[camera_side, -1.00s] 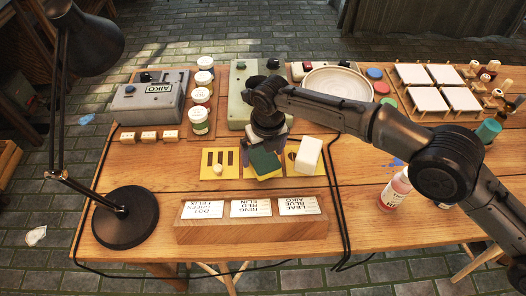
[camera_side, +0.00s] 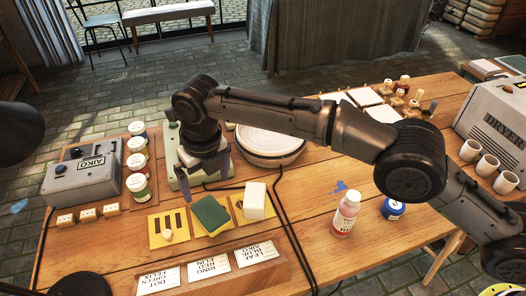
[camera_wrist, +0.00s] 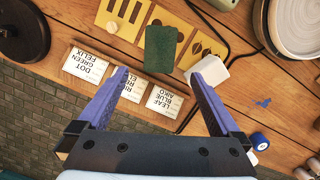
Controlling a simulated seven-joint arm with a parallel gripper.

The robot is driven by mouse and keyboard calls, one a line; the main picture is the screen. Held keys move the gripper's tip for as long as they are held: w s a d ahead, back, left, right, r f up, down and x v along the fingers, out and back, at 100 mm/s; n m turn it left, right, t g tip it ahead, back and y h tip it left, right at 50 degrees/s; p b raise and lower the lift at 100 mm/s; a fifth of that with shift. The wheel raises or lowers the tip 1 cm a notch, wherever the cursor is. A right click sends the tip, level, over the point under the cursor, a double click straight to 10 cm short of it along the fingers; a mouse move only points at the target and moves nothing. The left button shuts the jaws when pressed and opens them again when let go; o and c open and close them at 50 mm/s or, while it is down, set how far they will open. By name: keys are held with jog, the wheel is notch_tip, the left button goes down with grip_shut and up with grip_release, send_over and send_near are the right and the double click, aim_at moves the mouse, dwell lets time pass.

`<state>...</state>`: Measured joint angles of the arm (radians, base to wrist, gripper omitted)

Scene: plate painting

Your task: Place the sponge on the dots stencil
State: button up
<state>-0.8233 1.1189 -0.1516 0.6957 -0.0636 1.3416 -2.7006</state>
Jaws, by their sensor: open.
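The left stencil (camera_side: 157,241) has bar slots. The right stencil (camera_side: 238,217) has dark leaf-like openings. My gripper (camera_side: 203,180) is open and empty above the sponge. In the wrist view its purple fingers (camera_wrist: 160,80) are spread to either side of the sponge's near end, apart from it.
A white block (camera_side: 254,201) stands on the right stencil and a small pale knob (camera_side: 168,235) on the left one. A card holder (camera_side: 218,265) lies in front. A black cable runs past the stencils.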

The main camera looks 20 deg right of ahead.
jog(key=shift+r, duration=0.1)
jog(key=w+d+r+m, duration=0.2)
jog(key=d+r+m, duration=0.7)
jog(key=d+r, duration=0.4)
jog(key=s+d+r+m+t, duration=0.1)
jog(key=s+d+r+m, duration=0.2)
jog(key=d+m, duration=0.35)
jog(key=s+d+r+m+t, duration=0.1)
jog(key=s+d+r+m, duration=0.25)
jog(key=d, duration=0.65)
jog(key=s+d+f+m+t, duration=0.1)
jog(key=s+d+f+m, duration=0.2)
jog(key=s+d+m, duration=0.6)
jog(key=s+d+f+m+t, duration=0.1)
jog(key=s+d+f+m, duration=0.3)
jog(key=s+d+m, duration=0.4)
jog(key=s+m, duration=0.4)
jog(key=s, duration=0.3)
jog(key=shift+s+d+h, duration=0.35)
jog(key=shift+h, duration=0.05)
